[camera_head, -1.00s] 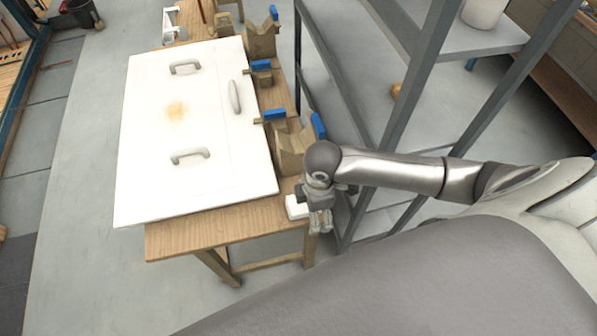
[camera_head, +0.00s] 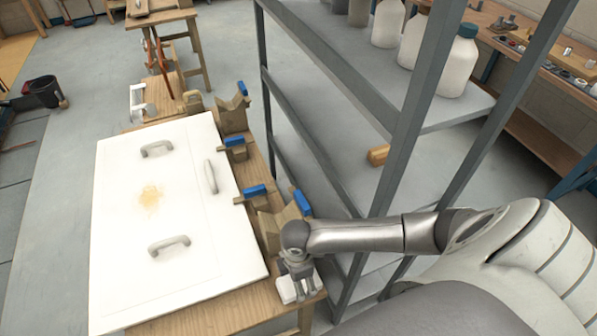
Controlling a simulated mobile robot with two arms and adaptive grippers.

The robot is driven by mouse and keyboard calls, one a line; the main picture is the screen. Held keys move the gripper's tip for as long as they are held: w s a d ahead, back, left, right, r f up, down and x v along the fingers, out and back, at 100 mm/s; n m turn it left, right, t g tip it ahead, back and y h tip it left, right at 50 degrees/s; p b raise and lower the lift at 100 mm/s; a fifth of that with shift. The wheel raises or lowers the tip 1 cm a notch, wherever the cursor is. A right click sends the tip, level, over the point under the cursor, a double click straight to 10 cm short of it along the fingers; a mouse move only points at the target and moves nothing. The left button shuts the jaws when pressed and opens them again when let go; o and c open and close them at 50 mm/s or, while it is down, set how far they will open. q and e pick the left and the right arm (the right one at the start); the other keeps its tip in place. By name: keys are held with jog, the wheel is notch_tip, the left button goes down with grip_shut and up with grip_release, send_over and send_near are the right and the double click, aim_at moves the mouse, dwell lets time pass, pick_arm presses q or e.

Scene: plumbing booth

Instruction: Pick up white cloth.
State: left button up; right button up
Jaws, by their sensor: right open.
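A small white piece (camera_head: 286,290), apparently the folded white cloth, lies at the near right corner of the wooden table (camera_head: 215,313). My right gripper (camera_head: 304,294) points down at this corner and covers the right part of the cloth. It is open. I cannot tell whether its fingers touch the cloth. My left gripper is out of view.
A large white panel with handles (camera_head: 190,265) and a yellowish stain (camera_head: 150,198) covers most of the table. Wooden supports with blue clamps (camera_head: 255,191) line its right edge. A grey metal shelf (camera_head: 398,150) with white bottles stands close to my right arm.

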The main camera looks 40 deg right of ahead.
notch_tip(320, 180, down, 3)
jog(key=shift+s+d+p, duration=0.1)
jog(key=shift+d+p, duration=0.05)
jog(key=shift+p, duration=0.2)
jog(key=shift+f, duration=0.45)
jog(key=c, duration=1.1)
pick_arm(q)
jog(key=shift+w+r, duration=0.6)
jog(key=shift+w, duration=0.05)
pick_arm(e)
jog(key=shift+r, duration=0.8)
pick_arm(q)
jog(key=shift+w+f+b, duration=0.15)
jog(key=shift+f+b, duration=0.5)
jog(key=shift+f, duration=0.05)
pick_arm(e)
notch_tip(320, 180, up, 8)
jog(key=shift+r, duration=0.2)
